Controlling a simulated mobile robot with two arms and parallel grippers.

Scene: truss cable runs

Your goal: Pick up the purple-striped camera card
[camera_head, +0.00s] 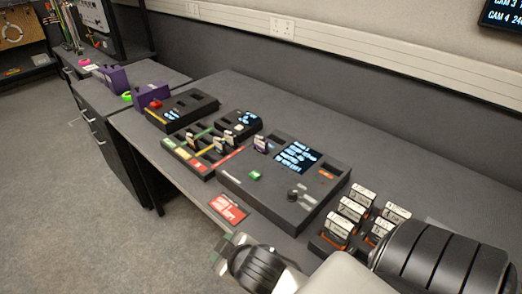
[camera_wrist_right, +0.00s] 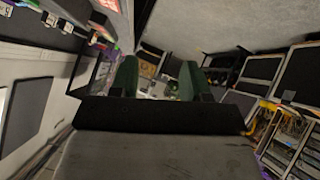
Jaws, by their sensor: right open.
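A small upright card with a white label and a purplish band (camera_head: 261,144) stands in a slot of the large black console (camera_head: 235,182); it looks like the purple-striped camera card, but the stripe is too small to be sure. Several other white-labelled cards (camera_head: 218,144) stand in the tray with coloured stripes (camera_head: 187,157) to its left. My right gripper (camera_head: 226,250) is at the bottom of the head view, in front of the desk's near edge and well away from the cards. In the right wrist view its two green fingers (camera_wrist_right: 157,80) are apart with nothing between them. My left gripper is not in view.
Several larger white-labelled blocks (camera_head: 360,212) stand at the desk's right, close to my arm. A red card (camera_head: 228,208) lies at the near edge. Further black boxes (camera_head: 182,109) and purple holders (camera_head: 150,95) stand at the left. The desk behind the console (camera_head: 330,125) is clear.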

